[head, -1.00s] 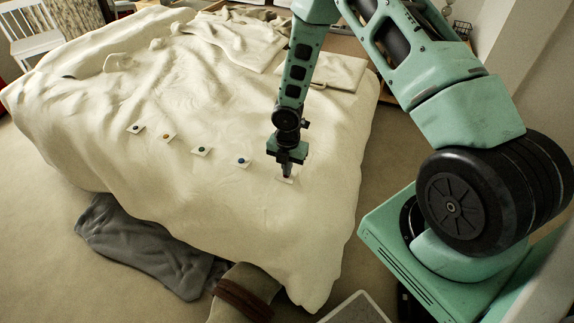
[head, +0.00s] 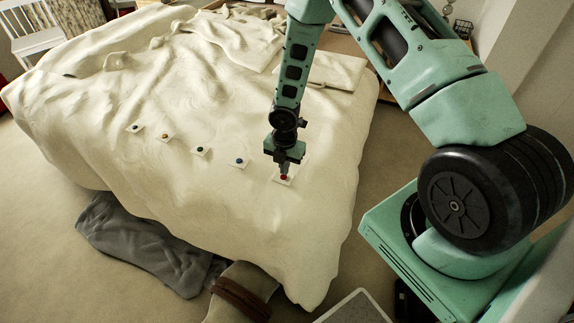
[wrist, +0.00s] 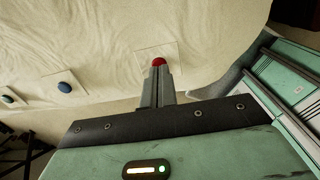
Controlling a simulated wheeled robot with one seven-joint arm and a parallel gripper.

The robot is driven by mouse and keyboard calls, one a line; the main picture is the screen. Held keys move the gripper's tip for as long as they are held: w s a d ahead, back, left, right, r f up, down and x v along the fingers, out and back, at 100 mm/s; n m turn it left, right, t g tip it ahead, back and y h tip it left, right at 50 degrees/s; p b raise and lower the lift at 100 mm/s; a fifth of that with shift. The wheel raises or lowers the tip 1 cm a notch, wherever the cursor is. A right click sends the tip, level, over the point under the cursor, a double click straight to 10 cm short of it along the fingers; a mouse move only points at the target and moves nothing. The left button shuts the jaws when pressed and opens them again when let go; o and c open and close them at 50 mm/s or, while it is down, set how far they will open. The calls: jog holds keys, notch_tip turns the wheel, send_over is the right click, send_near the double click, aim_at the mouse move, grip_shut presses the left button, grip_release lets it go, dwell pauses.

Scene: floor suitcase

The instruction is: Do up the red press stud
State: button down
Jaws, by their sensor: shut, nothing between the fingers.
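The red press stud (head: 284,178) sits on a small white square patch (head: 277,180) near the front right of the cream cover. In the wrist view the red stud (wrist: 159,62) shows as a rounded cap just beyond my fingertips. My gripper (head: 283,170) is shut and empty, pointing down at the stud. In the wrist view its grey fingers (wrist: 160,73) overlap the near edge of the cap. I cannot tell whether they touch it, or whether the stud is done up.
Several other studs on white patches run leftward across the cream cover (head: 190,185), among them a blue one (head: 238,162) and an orange one (head: 165,137). Grey cloth (head: 140,245) lies on the floor at the front. The cover around the red stud is clear.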

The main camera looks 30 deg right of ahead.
aim_at(284, 177)
notch_tip(284, 177, up, 12)
jog(key=p, duration=0.1)
jog(key=shift+r, duration=0.2)
dwell(0.4)
jog(key=s+a+r+m, duration=0.85)
jog(key=a+r, duration=0.35)
jog(key=r, duration=0.2)
jog(key=s+a+r+m, duration=0.3)
jog(key=s+r+m, duration=0.1)
jog(key=s, duration=0.5)
jog(key=s+a+r+m, duration=0.2)
jog(key=s+r+m, duration=0.1)
jog(key=s, duration=0.5)
jog(key=shift+s+a+r+m, duration=0.35)
jog(key=shift+s+a+m, duration=0.05)
jog(key=shift+m, duration=0.35)
